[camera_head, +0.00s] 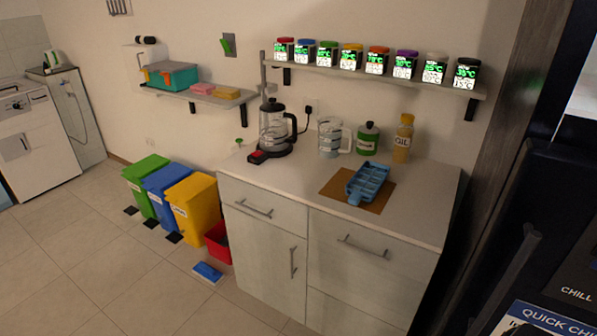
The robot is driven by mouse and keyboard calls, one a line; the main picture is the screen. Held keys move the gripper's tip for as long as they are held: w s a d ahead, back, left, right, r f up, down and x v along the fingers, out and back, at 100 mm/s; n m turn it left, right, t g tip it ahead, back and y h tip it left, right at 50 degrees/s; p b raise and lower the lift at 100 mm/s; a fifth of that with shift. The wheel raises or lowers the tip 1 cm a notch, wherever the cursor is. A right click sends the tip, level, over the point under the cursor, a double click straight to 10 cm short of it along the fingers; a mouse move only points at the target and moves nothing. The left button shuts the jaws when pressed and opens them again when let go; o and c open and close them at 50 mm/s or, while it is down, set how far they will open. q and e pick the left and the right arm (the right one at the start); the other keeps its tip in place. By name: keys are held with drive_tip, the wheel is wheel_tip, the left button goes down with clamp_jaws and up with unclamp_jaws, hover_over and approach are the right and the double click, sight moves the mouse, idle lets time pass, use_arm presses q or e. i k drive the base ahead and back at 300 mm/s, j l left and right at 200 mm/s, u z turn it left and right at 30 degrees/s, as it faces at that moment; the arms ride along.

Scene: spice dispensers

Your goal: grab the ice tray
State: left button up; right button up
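A blue ice tray (367,184) with several cells lies on a brown mat (334,187) on the right part of the counter top (290,183). One end of the tray points toward the counter's front edge, and nothing covers it. Neither my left gripper nor my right gripper shows in the head view.
Behind the tray stand a measuring jug (330,138), a green bottle (367,138) and an oil bottle (403,139). A kettle (273,130) stands at the counter's left. A shelf (375,77) with several spice jars hangs above. A dark appliance (520,210) borders the right.

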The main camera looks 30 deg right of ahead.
sight(367, 181)
drive_tip(key=i+j, duration=0.1)
drive_tip(key=i, duration=1.25)
drive_tip(key=i+j+z, duration=0.15)
drive_tip(key=i+z, duration=0.3)
drive_tip(key=i+j+z, duration=0.25)
drive_tip(key=z, duration=0.25)
drive_tip(key=i+j+z, duration=0.45)
